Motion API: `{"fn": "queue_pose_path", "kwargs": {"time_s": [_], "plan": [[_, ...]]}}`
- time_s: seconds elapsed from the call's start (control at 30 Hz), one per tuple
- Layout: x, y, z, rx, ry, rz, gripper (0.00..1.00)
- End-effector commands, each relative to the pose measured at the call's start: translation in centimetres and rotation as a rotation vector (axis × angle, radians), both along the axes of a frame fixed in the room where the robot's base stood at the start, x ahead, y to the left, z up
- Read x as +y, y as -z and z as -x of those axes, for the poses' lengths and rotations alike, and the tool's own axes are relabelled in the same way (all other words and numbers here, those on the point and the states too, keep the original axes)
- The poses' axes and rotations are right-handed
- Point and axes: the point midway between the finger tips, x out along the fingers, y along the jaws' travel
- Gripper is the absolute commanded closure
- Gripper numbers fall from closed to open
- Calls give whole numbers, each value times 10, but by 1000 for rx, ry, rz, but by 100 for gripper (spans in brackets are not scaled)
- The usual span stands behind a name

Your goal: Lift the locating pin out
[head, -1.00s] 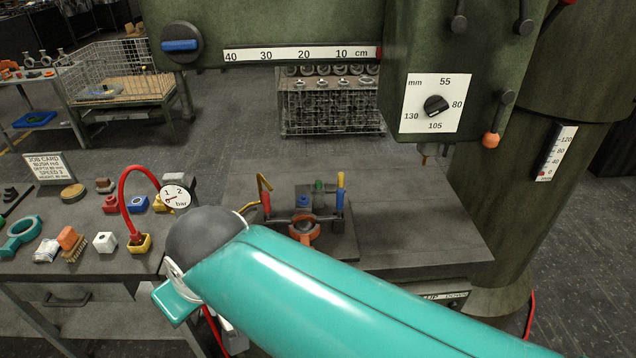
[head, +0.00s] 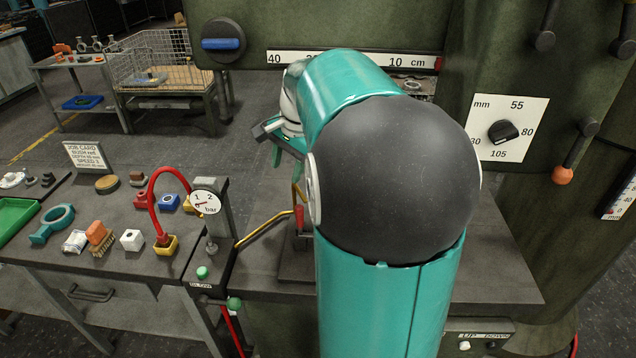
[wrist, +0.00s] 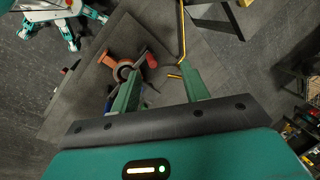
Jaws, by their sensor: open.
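My gripper (wrist: 160,75) is open and empty, with its two green fingers spread apart. In the head view, my gripper (head: 286,165) is partly visible beyond my arm, over the bench. A fixture with an orange ring-shaped casting (wrist: 122,72) lies below and slightly left of the fingers in the wrist view. A red handle (wrist: 151,60) stands beside the casting, between the finger lines. I cannot make out the locating pin for certain.
A yellow bent tube (head: 265,229) runs from the gauge post (head: 214,235) toward the fixture; the tube (wrist: 182,35) passes near the right finger. A red hose (head: 152,205) arches left of the gauge. The drill press (head: 520,60) stands behind and right of my arm.

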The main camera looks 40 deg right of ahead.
Motion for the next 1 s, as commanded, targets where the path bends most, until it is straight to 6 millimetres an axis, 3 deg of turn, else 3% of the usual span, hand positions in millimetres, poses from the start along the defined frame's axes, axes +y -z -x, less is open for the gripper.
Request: {"fn": "queue_pose_path", "kwargs": {"time_s": [0.03, 0.17, 0.3, 0.4, 0.5, 0.67, 1.0], "plan": [[-32, 13, -3, 18, 103, -43, 55], [-102, 41, -3, 50, 350, -152, 55], [-178, 79, 11, 82, 613, -271, 55], [-222, 105, 27, 97, 771, -346, 55], [-251, 123, 39, 107, 877, -399, 55], [-268, 137, 47, 115, 943, -433, 55], [-257, 170, 38, 116, 946, -435, 55]]}}
